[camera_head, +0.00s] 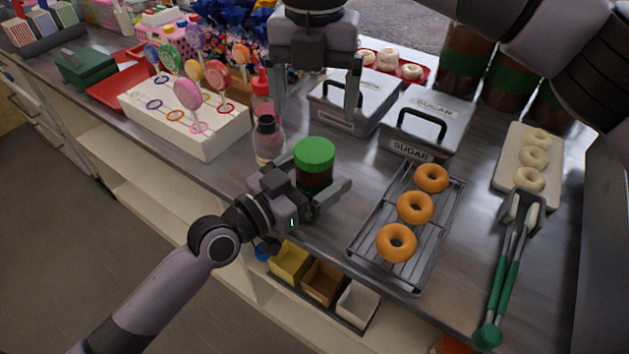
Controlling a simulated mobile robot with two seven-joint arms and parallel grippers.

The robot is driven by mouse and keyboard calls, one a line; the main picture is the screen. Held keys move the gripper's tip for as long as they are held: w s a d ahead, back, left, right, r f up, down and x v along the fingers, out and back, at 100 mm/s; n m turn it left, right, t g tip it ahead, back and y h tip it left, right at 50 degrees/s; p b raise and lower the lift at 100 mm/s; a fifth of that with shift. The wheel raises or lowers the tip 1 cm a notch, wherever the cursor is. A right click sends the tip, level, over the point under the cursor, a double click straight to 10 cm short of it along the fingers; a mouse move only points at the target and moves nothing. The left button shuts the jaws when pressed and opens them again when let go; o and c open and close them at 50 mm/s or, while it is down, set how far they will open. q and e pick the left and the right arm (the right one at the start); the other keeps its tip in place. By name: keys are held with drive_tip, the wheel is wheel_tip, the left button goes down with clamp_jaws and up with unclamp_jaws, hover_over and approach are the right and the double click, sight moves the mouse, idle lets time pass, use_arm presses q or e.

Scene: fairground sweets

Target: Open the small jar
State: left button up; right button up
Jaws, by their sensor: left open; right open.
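The small jar (314,178) has a dark reddish-brown body and a green lid (315,153). It stands upright on the metal counter with the lid on. My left gripper (319,174) is low at the counter, open, with its fingers on either side of the jar's body; I cannot tell whether they touch it. My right gripper (314,112) is open and empty, pointing down above and behind the jar, with its fingers apart and clear of the lid. The jar's lower front is partly hidden by my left gripper.
A clear bottle (268,142) stands close left of the jar. A lollipop stand (205,143) is farther left. Two lidded metal boxes, one a sugar box (428,125), stand behind. A wire rack (368,243) with doughnuts lies to the right, and tongs (508,262) beyond it.

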sight(314, 149)
use_arm(q)
drive_tip(key=c, duration=1.7)
clamp_jaws()
use_arm(e)
drive_tip(key=m, duration=0.4)
drive_tip(key=shift+f+m, duration=0.3)
drive_tip(key=shift+f, duration=0.25)
wheel_tip(314, 149, down, 7)
drive_tip(key=shift+r, duration=0.1)
